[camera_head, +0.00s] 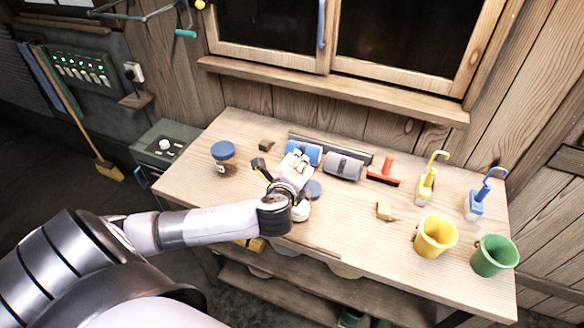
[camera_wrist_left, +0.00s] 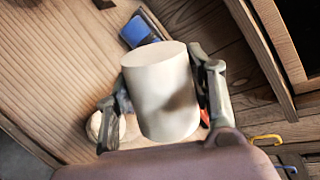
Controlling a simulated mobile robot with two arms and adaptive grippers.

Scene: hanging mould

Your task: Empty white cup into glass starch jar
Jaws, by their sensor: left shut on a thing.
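My left gripper (camera_wrist_left: 160,100) is shut on a white cup (camera_wrist_left: 160,92), with one finger on each side of it. The cup is a plain cylinder and fills the middle of the left wrist view. Its smooth round end faces the camera; its mouth and contents do not show. In the head view my left gripper (camera_head: 287,172) is over the back middle of the table and mostly hides the cup. A pale rounded vessel (camera_head: 301,211) stands just below my wrist, partly covered; I cannot tell surely whether it is the starch jar. My right gripper is not in view.
A blue-lidded jar (camera_head: 223,157) stands left on the wooden table (camera_head: 350,230). Rollers (camera_head: 343,165) and a red tool (camera_head: 384,172) lie at the back. Yellow (camera_head: 436,237) and green (camera_head: 494,256) buckets stand at the right. The front middle is clear.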

